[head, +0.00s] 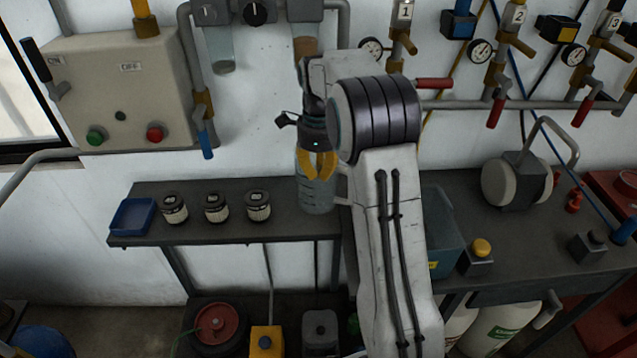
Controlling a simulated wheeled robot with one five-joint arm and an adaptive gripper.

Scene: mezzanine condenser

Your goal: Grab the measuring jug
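The measuring jug (316,196) is a clear, bluish vessel standing upright at the right end of the dark shelf (285,221). Its handle is on its right side, partly behind my arm. My gripper (318,178) has yellow fingers that point down and overlap the upper part of the jug in the picture. The fingers are spread with a gap between them. I cannot tell whether they are in front of the jug, around its rim or touching it.
A blue tray (133,217) and several small dark-lidded jars (216,207) stand left on the shelf. A grey-blue bin (447,262) is right of my arm, near a yellow-button box (480,257). Pipes, gauges and a switch box (120,90) line the wall.

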